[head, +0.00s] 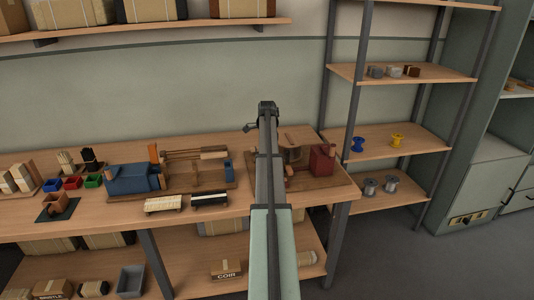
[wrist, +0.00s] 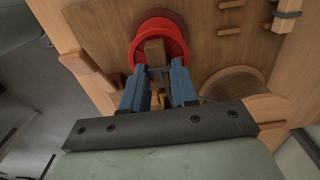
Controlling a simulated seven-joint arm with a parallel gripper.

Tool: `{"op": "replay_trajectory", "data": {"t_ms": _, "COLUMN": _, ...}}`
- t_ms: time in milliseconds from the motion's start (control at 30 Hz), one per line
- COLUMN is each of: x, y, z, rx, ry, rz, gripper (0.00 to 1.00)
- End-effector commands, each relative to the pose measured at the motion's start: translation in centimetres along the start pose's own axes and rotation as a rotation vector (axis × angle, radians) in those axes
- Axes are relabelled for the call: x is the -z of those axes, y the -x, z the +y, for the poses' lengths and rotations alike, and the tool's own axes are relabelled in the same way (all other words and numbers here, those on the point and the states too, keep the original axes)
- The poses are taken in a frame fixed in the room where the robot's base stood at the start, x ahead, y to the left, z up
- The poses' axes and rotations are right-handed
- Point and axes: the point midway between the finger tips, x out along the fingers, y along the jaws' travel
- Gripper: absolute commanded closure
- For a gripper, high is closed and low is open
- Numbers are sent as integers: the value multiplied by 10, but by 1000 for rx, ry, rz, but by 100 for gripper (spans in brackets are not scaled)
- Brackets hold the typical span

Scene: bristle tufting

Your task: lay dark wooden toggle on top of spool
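In the wrist view a round red spool (wrist: 174,32) shows just beyond the fingertips. My gripper (wrist: 160,70) has its two blue fingers on either side of a short brown wooden piece, which looks like the dark wooden toggle (wrist: 154,50). The toggle sits between the dark pads and overlaps the red spool in the picture. I cannot tell whether it touches the spool. In the head view my arm hides the gripper, the toggle and the spool.
A round wooden drum (wrist: 255,112) lies close to the right of my fingers. A red block-shaped fixture (head: 322,160) stands on the bench to the right of my arm. A blue machine (head: 132,179) stands to the left. Shelves on the right hold blue (head: 357,144) and yellow (head: 397,140) spools.

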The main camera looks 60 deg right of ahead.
Motion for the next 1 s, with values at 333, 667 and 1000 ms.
{"op": "replay_trajectory", "data": {"t_ms": 333, "x": 0, "y": 0, "z": 0, "rx": 0, "ry": 0, "rz": 0, "gripper": 50}}
{"op": "replay_trajectory", "data": {"t_ms": 667, "x": 0, "y": 16, "z": -1, "rx": 1, "ry": 0, "rz": 0, "gripper": 50}}
{"op": "replay_trajectory", "data": {"t_ms": 1000, "x": 0, "y": 81, "z": -1, "rx": 2, "ry": 0, "rz": 0, "gripper": 50}}
